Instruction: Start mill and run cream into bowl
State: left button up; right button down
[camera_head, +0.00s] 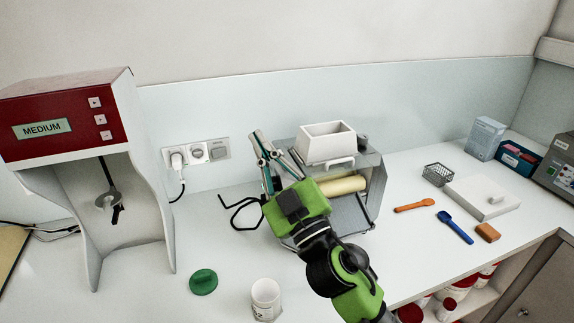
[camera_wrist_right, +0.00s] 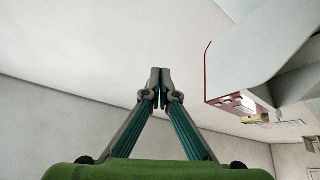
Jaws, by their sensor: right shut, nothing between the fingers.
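The mill is a grey box (camera_head: 372,172) with a white hopper (camera_head: 326,147) on top and a cream-coloured roller (camera_head: 347,185) at its front. A sloping grey plate (camera_head: 350,214) sits below the roller. My right gripper (camera_head: 262,140) is in front of the mill's left side, fingers pointing up and shut with nothing between them. Its body covers part of the mill. The closed fingertips also show in the right wrist view (camera_wrist_right: 160,78). A white cup-like vessel (camera_head: 265,297) with a label stands at the front; I cannot tell whether it is the bowl. My left gripper is not in view.
A red-topped machine marked MEDIUM (camera_head: 78,112) stands at the left. A green lid (camera_head: 203,281) lies near the vessel. Wall sockets (camera_head: 198,153) are behind. Orange (camera_head: 414,206) and blue (camera_head: 455,227) spatulas and a white slab (camera_head: 482,198) lie at the right.

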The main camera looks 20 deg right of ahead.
jog(key=s+a+r+n+g+y, duration=0.2)
jog(key=a+r+n+g+y, duration=0.1)
jog(key=a+r+n+y, duration=0.4)
jog(key=s+a+f+n+g+y, duration=0.25)
jog(key=a+n+g+y, duration=0.35)
jog(key=a+n+g, duration=0.65)
jog(key=w+d+f+n+h, duration=0.4)
jog(key=w+d+f+h, duration=0.4)
jog(key=w+d+h, duration=0.15)
jog(key=w+d+r+m+h, duration=0.1)
jog(key=d+h, duration=0.1)
jog(key=d, duration=0.4)
jog(key=w+d+r+m+t+h, duration=0.1)
jog(key=w+d+m+h, duration=0.1)
jog(key=d, duration=0.4)
jog(key=w+d+r+m+t+h, duration=0.1)
jog(key=w+d+m+h, duration=0.1)
jog(key=d+h, duration=0.2)
jog(key=d, duration=0.2)
jog(key=shift+d+r, duration=0.25)
jog(key=shift+d, duration=0.05)
jog(key=shift+f+h, duration=0.15)
jog(key=shift+h, duration=0.1)
